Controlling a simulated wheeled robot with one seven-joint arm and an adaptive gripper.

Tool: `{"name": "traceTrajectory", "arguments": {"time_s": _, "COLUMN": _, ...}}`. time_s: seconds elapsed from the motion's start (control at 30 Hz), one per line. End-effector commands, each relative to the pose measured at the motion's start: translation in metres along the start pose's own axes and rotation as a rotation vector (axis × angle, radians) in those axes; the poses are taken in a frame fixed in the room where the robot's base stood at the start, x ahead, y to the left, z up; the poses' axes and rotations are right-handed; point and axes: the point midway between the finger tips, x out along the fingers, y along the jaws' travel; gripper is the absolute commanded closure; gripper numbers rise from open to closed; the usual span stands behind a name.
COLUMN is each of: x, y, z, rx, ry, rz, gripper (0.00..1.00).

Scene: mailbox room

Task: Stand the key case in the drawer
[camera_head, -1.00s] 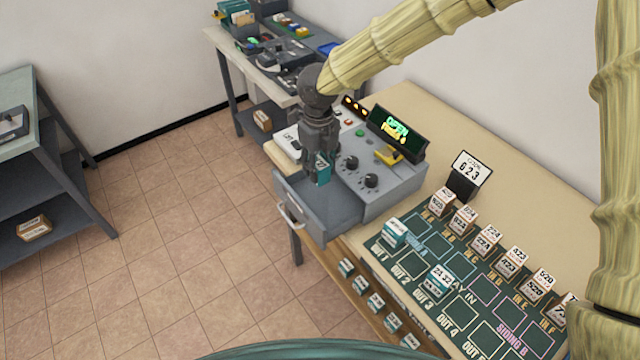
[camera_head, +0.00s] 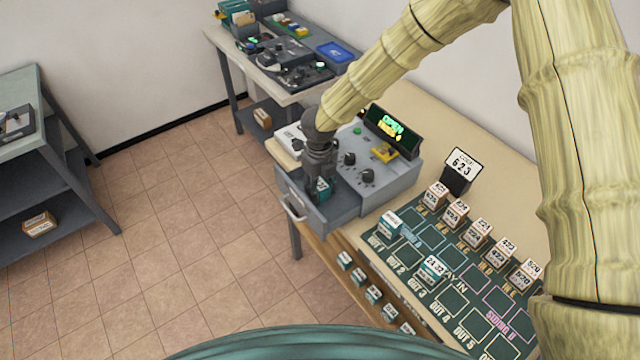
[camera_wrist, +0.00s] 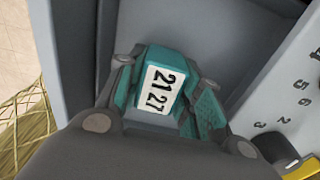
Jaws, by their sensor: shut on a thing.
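The open drawer (camera_head: 337,218) is a grey tray pulled out of the grey console. The key case (camera_head: 322,187) is held inside or just above the drawer. The drawer's wall and floor show around it in the wrist view (camera_wrist: 75,40). I cannot tell whether its base touches the drawer floor.
The grey console (camera_head: 385,185) has knobs, a yellow switch and a lit green display (camera_head: 392,126). To the right lies a dark marked board (camera_head: 440,255) with several labelled blocks. A sign (camera_head: 462,167) stands behind it. Tiled floor is clear at left.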

Motion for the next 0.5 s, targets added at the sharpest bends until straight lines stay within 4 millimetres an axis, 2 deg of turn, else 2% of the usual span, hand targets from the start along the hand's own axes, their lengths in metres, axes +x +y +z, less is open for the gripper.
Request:
{"name": "traceTrajectory", "arguments": {"time_s": 0.4, "x": 0.011, "y": -0.002, "z": 0.005, "rx": -0.003, "ry": 0.004, "rz": 0.004, "gripper": 0.95}}
{"name": "traceTrajectory", "arguments": {"time_s": 0.43, "x": 0.010, "y": -0.002, "z": 0.005, "rx": -0.003, "ry": 0.004, "rz": 0.004, "gripper": 0.59}}
{"name": "traceTrajectory", "arguments": {"time_s": 0.5, "x": 0.010, "y": -0.003, "z": 0.005, "rx": -0.002, "ry": 0.005, "rz": 0.004, "gripper": 0.46}}
